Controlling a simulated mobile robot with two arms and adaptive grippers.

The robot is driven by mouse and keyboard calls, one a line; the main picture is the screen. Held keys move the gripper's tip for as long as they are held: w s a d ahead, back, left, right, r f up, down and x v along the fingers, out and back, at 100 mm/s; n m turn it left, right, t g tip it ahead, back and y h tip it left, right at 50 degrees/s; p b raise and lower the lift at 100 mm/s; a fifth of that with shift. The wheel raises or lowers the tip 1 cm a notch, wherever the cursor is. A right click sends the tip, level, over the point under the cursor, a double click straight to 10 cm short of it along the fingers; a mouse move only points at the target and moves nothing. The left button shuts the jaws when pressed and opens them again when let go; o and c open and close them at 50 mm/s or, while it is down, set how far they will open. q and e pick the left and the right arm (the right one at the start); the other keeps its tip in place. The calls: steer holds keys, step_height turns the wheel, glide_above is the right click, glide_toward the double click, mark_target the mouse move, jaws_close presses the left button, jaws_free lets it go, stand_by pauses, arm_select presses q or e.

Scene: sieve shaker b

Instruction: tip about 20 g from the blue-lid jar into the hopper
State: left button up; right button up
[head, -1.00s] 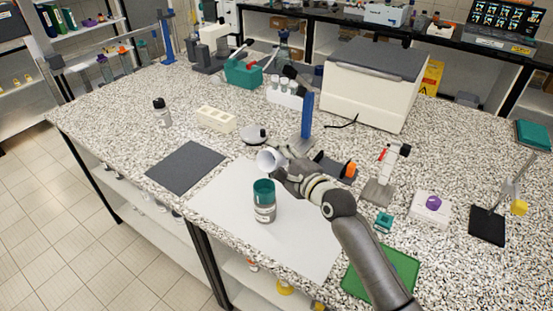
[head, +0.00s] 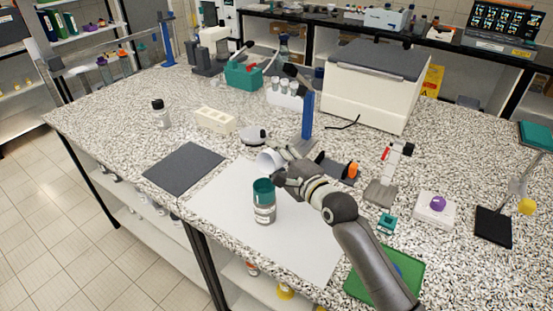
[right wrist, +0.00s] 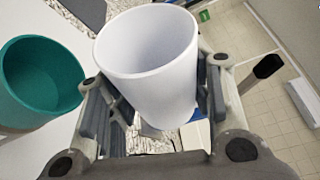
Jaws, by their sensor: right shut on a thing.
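My right gripper (head: 282,171) is shut on a white, open-mouthed jar (head: 267,162), held tilted above the far part of the white sheet. In the right wrist view the jar (right wrist: 150,75) sits between the fingers; its inside looks plain white, and I cannot tell how much it holds. A teal open cup, apparently the hopper (head: 263,186), tops a labelled grey body (head: 264,210) standing upright on the sheet. The hopper (right wrist: 40,78) lies left of the jar in the wrist view, apart from it. A blue disc, perhaps the lid (head: 398,269), shows on the green mat. My left gripper is out of view.
The white sheet (head: 300,245) lies near the bench's front edge, with a dark mat (head: 184,167) to its left. A small stand (head: 388,175) and a white box (head: 436,208) are to the right.

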steer(key=shift+s+a+r+n+t+y+b, duration=0.15)
steer(key=shift+r+n+t+b, duration=0.15)
steer(key=shift+n, duration=0.4)
steer(key=shift+s+a+r+n+t+y+b, duration=0.15)
steer(key=shift+r+n+t+b, duration=0.1)
steer(key=shift+n, duration=0.45)
steer(key=shift+d+r, duration=0.1)
steer(key=shift+r+n+p, duration=0.2)
steer(key=shift+n+p, duration=0.3)
stand_by(3.3)
